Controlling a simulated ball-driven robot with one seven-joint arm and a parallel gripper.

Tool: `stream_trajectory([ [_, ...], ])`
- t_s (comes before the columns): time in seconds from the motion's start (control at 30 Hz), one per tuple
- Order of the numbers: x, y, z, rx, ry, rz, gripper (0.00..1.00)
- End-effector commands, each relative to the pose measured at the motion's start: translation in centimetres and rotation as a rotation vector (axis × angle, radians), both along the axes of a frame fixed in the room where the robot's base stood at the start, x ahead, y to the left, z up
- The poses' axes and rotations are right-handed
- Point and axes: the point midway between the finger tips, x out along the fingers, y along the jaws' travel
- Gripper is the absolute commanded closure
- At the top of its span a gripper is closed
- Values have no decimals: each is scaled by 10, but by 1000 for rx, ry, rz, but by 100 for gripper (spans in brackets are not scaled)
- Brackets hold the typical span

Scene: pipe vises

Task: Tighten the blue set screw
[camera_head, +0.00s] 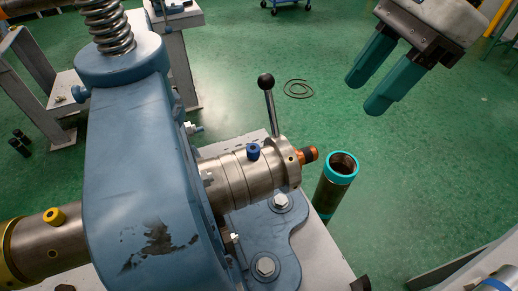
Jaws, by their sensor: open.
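A small blue set screw (253,151) stands up from the top of a silver stepped collar (242,176) on the blue pipe vise (140,170). A yellow screw (54,217) of similar shape sits on the pipe at the lower left. My gripper (363,94) is at the upper right, with two teal fingers pointing down and left. The fingers are apart with nothing between them. It is well to the right of and above the blue set screw, not touching anything.
A black-knobbed lever (267,100) rises just right of the blue screw. An orange pipe end (306,154) sticks out of the collar. A teal-rimmed pipe (337,185) stands upright at right. A coiled cable (298,89) lies on open green floor.

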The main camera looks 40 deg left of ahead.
Motion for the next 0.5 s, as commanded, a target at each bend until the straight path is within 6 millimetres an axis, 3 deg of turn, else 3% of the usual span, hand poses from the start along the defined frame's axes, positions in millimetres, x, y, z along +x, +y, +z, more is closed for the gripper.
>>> stream_trajectory([
  [0.07,0,0,-22,0,0,0,54],
  [0.17,0,0,-32,0,0,0,54],
  [0.37,-4,3,-34,1,0,2,54],
  [0.5,-17,12,-34,0,-1,4,54],
])
